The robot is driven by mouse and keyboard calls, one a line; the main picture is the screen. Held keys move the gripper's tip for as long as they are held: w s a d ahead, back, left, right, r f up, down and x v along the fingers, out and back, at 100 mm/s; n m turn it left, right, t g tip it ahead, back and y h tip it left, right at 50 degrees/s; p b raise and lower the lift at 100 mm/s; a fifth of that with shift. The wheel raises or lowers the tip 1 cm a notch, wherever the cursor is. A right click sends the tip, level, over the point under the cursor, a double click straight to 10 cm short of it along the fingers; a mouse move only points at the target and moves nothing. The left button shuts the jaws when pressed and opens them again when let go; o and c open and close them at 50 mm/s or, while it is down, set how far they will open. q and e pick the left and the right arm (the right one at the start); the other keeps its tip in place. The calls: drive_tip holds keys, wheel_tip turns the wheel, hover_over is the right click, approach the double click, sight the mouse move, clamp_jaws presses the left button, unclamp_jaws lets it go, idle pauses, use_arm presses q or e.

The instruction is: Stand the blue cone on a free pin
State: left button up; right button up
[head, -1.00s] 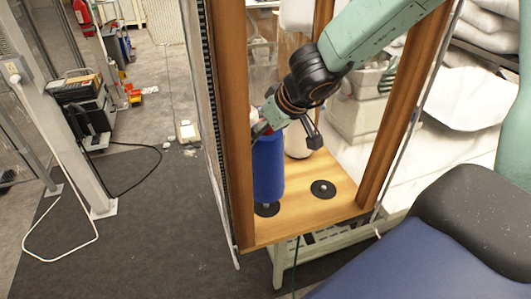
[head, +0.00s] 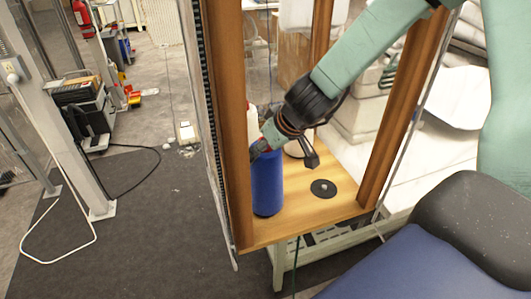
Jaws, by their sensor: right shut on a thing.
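The blue cone (head: 267,187) stands upright at the left of the wooden shelf (head: 300,220), inside the frame. It covers the black disc of the pin spot there, and its foot looks at or very near the board; I cannot see whether a pin is inside it. My right gripper (head: 264,146) is shut on the cone's upper part, its arm reaching in from the upper right. A bare pin on a black disc (head: 323,188) shows to the right of the cone. My left gripper is not in view.
Wooden posts stand at the left (head: 234,150) and right (head: 390,140) of the shelf. A pale object (head: 295,150) sits behind my right gripper, mostly hidden.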

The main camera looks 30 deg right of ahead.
drive_tip(key=shift+s+r, duration=0.1)
drive_tip(key=shift+r, duration=0.1)
drive_tip(key=shift+a+f, duration=0.1)
drive_tip(key=shift+f, duration=0.1)
drive_tip(key=o, duration=1.5)
drive_tip(key=shift+c, duration=0.2)
drive_tip(key=o, duration=0.4)
drive_tip(key=shift+c, duration=0.2)
